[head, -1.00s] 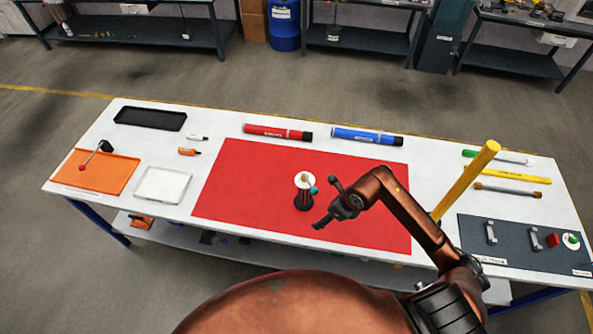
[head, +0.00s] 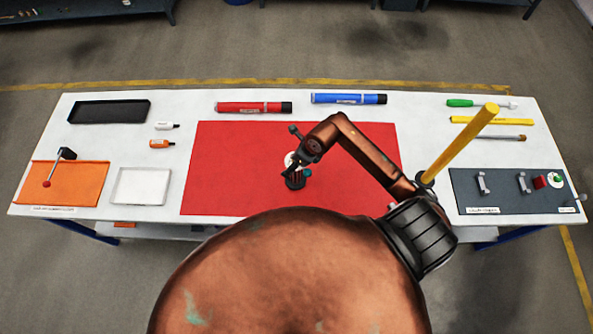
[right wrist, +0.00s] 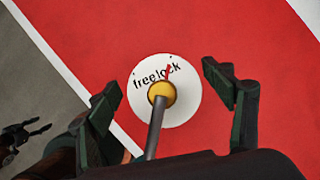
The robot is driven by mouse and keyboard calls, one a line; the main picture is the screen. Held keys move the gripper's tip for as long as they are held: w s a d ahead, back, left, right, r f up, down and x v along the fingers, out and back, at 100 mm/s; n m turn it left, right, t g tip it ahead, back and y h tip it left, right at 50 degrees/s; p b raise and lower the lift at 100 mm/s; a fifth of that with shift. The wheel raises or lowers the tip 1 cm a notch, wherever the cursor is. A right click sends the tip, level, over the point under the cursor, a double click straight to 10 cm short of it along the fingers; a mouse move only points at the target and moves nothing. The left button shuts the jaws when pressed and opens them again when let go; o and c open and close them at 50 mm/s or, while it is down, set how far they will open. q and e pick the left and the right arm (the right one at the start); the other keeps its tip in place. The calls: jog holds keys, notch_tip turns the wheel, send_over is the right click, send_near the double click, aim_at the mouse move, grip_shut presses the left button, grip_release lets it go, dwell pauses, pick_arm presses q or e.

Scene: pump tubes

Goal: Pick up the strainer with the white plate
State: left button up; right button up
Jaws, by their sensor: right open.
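The strainer with the white plate (head: 290,158) stands on the red mat, a round white plate above a dark base (head: 295,182). In the head view my right gripper and forearm partly hide it. In the right wrist view the white plate (right wrist: 185,105) reads "freelock", with a yellow knob and a grey rod over its middle. My right gripper (head: 289,172) is open above the strainer. Its fingers (right wrist: 165,88) show on either side of the plate, with nothing clamped. A dark jaw-like part (right wrist: 22,135), probably my left gripper, shows far left in the wrist view.
The red mat (head: 235,170) is otherwise clear. Red (head: 252,107) and blue (head: 348,98) tubes lie behind it. A yellow post (head: 460,143) rises near my right arm. A grey mat (head: 500,205) with handles is at right; white (head: 140,187), orange (head: 62,190) and black (head: 110,111) trays are at left.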

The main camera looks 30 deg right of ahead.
jog(key=shift+w+a+f, duration=0.25)
jog(key=shift+w+f, duration=0.85)
jog(key=shift+f, duration=0.15)
jog(key=shift+s, duration=0.6)
jog(key=shift+w+f, duration=0.1)
jog(key=shift+w, duration=0.25)
jog(key=shift+c, duration=2)
jog(key=shift+s, duration=0.3)
jog(key=c, duration=0.3)
jog(key=shift+w, duration=0.1)
jog(key=c, duration=0.8)
pick_arm(q)
jog(key=shift+w+r, duration=0.2)
jog(key=shift+w, duration=0.6)
jog(key=shift+w+r, duration=0.15)
jog(key=shift+w, duration=0.6)
pick_arm(e)
grip_shut()
